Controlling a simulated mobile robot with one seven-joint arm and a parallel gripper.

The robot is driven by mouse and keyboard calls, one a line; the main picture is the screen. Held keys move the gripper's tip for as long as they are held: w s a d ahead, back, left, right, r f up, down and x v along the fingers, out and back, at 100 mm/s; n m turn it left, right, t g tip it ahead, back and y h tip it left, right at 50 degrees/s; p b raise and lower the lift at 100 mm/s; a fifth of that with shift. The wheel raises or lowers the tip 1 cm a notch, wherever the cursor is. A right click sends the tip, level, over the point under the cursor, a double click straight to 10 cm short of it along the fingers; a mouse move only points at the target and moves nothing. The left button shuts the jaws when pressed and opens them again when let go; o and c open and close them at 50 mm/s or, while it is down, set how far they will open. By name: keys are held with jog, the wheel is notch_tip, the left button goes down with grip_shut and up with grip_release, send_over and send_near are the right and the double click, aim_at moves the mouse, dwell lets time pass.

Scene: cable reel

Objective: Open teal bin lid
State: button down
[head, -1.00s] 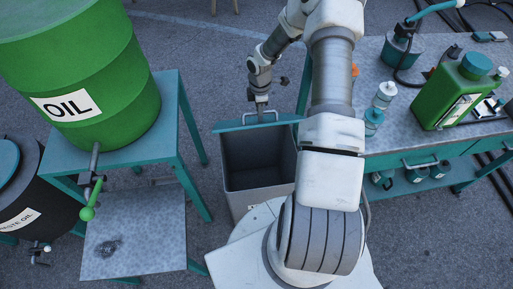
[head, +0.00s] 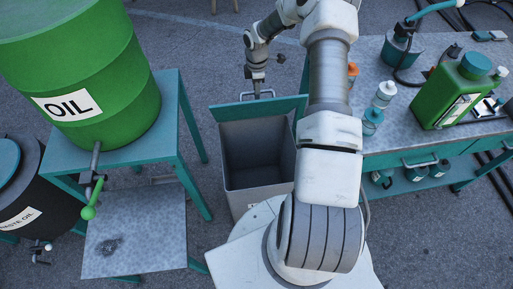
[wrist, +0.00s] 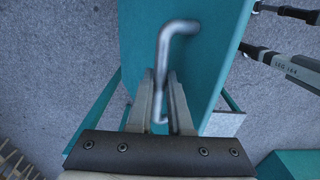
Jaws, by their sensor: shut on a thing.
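The grey bin (head: 258,165) stands on the floor between the two benches, its inside visible and empty-looking. Its teal lid (head: 236,112) is raised along the far side of the opening, tilted up. My gripper (head: 259,92) is at the lid's metal handle, on the far side of the bin. In the wrist view my gripper (wrist: 163,82) is shut on the bent metal handle (wrist: 178,28), which stands out from the teal lid (wrist: 205,62). The lid hides most of the bin in that view.
A green oil drum (head: 88,75) stands on a teal stand at the left, with a tap and a metal shelf (head: 135,245) below. A workbench (head: 400,140) at the right holds bottles and a green jug (head: 455,92). Bare floor lies behind the bin.

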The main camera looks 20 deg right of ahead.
jog(key=w+d+r+b, duration=0.2)
jog(key=w+b, duration=0.2)
jog(key=w, duration=0.5)
jog(key=shift+w+d+r, duration=0.2)
jog(key=shift+d+r, duration=0.05)
jog(key=shift+d, duration=0.1)
jog(key=shift+w, duration=0.1)
